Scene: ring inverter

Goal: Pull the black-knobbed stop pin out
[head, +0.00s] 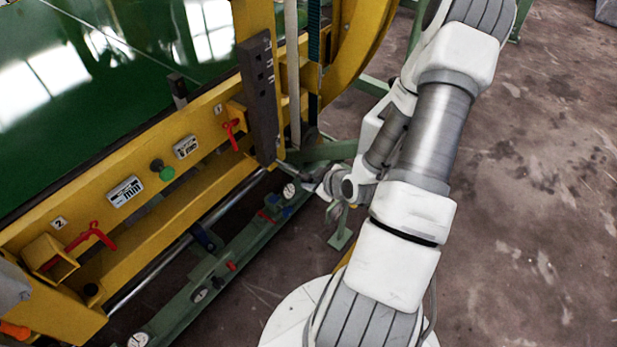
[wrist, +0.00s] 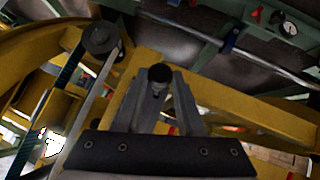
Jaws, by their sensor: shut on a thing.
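The stop pin's black knob (wrist: 159,73) shows in the wrist view between the tips of my two grey fingers. My gripper (wrist: 160,92) is shut on it, one finger on each side. The pin's shaft is hidden, so I cannot tell how deep it sits. In the head view my gripper (head: 312,184) is low beside the yellow ring frame, near the foot of a dark upright block (head: 259,100). The knob cannot be made out there.
The yellow beam (head: 150,190) carries red levers (head: 92,236) and a green button (head: 163,170). A green floor rail (head: 215,270) with gauges runs beneath my gripper. A round roller (wrist: 100,38) and strap are close in the wrist view. Open floor (head: 540,200) is at right.

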